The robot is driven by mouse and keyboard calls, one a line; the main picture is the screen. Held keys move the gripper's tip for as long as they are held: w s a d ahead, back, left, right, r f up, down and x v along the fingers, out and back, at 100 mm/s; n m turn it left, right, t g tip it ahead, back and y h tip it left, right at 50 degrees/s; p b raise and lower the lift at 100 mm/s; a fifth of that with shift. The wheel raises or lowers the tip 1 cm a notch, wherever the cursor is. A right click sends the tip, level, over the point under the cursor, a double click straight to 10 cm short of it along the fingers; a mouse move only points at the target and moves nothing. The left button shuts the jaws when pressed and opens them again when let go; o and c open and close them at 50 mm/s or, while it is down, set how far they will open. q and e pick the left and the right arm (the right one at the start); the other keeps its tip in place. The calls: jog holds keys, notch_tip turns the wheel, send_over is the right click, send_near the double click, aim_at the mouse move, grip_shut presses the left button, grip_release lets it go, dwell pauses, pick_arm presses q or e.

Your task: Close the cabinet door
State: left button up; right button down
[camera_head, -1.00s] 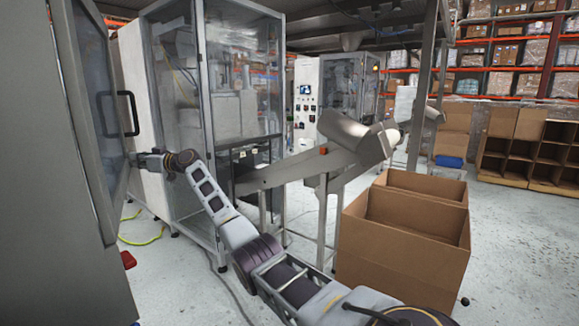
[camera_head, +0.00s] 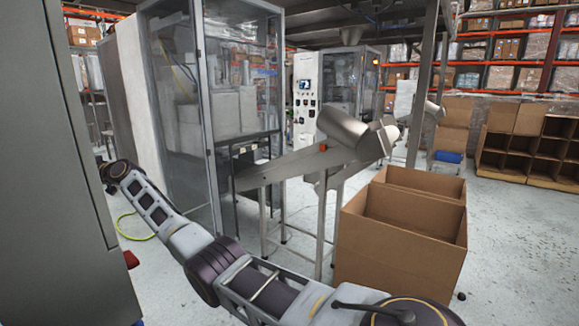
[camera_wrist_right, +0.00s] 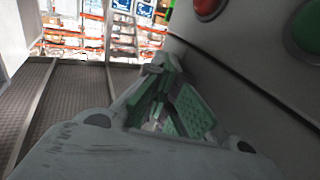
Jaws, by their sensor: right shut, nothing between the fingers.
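The grey cabinet (camera_head: 50,190) fills the left side of the head view. Its door with the black handle does not show there now; the cabinet's edge would hide it. My right arm reaches across to the left, and its wrist (camera_head: 118,170) is at the cabinet's edge, with the gripper hidden behind it. In the right wrist view my right gripper (camera_wrist_right: 165,75) is shut and empty, with green finger pads. It is beside a grey panel (camera_wrist_right: 235,75) with a red and a green button. I cannot tell whether it touches the door. My left gripper is not in view.
A glass-sided machine (camera_head: 235,80) stands behind the arm, with a metal chute (camera_head: 290,165) beside it. Open cardboard boxes (camera_head: 400,235) stand at the right. A yellow-green hose (camera_head: 130,228) lies on the floor.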

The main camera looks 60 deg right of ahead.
jog(key=shift+a, duration=0.25)
dwell(0.3)
jog(key=shift+s, duration=0.15)
jog(key=v, duration=1.2)
jog(key=shift+d, duration=0.25)
dwell(1.0)
jog(key=shift+w+r, duration=0.15)
jog(key=shift+w, duration=0.05)
dwell(0.4)
